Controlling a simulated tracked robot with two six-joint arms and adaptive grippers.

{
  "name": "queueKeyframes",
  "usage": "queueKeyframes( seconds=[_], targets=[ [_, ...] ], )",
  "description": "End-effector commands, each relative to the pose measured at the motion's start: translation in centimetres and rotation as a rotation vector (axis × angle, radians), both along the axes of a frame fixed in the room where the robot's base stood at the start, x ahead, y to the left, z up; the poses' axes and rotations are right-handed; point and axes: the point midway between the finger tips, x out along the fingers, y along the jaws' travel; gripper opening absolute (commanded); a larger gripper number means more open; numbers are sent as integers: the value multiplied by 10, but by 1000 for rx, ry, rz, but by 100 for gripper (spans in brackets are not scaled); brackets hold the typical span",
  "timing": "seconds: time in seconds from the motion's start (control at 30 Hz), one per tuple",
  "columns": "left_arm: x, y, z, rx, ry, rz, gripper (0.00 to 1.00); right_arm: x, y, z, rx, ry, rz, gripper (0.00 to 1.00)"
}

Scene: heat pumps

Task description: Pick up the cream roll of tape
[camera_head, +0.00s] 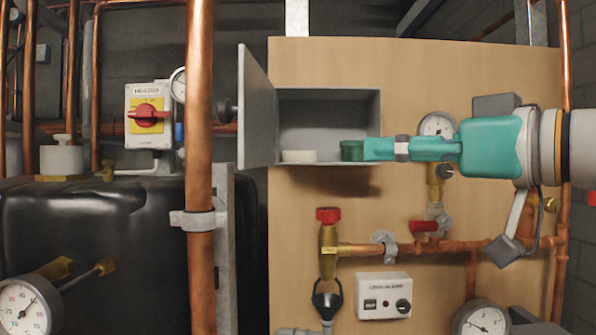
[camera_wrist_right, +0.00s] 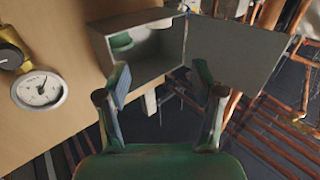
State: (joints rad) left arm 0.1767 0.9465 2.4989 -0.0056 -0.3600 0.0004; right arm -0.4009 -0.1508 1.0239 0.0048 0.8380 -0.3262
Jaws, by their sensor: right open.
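The cream roll of tape (camera_head: 299,156) lies flat on the floor of the open grey cabinet, toward its left side. It also shows at the back of the cabinet in the wrist view (camera_wrist_right: 160,23), partly cut off. A green roll (camera_head: 352,150) sits to its right in the cabinet; it is at the upper left in the wrist view (camera_wrist_right: 121,42). My right gripper (camera_head: 372,149) comes in from the right, its tips at the cabinet's right edge, in front of the green roll. In the wrist view its fingers (camera_wrist_right: 161,80) are apart with nothing between them. My left gripper is not in view.
The cabinet door (camera_head: 257,110) stands open on the left. A copper pipe (camera_head: 201,130) runs vertically left of it. A gauge (camera_head: 437,124) is behind my right arm. Below are a red-capped valve (camera_head: 328,215) and a white control box (camera_head: 383,295).

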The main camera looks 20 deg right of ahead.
Motion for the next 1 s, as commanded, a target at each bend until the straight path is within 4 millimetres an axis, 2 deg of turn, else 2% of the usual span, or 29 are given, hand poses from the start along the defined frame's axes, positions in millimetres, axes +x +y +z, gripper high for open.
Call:
queueKeyframes(
  seconds=[0.43,0.53,0.77,1.0],
  targets=[
    [0,0,25,0,0,0,0,80,35,2,-2,5,-5,67],
    [0,0,28,0,0,0,0,92,40,1,-1,4,-5,67],
    [0,0,33,0,0,0,0,104,45,1,1,4,-5,67],
    [0,0,51,0,0,0,0,135,56,3,-1,6,-5,67]
  ],
)
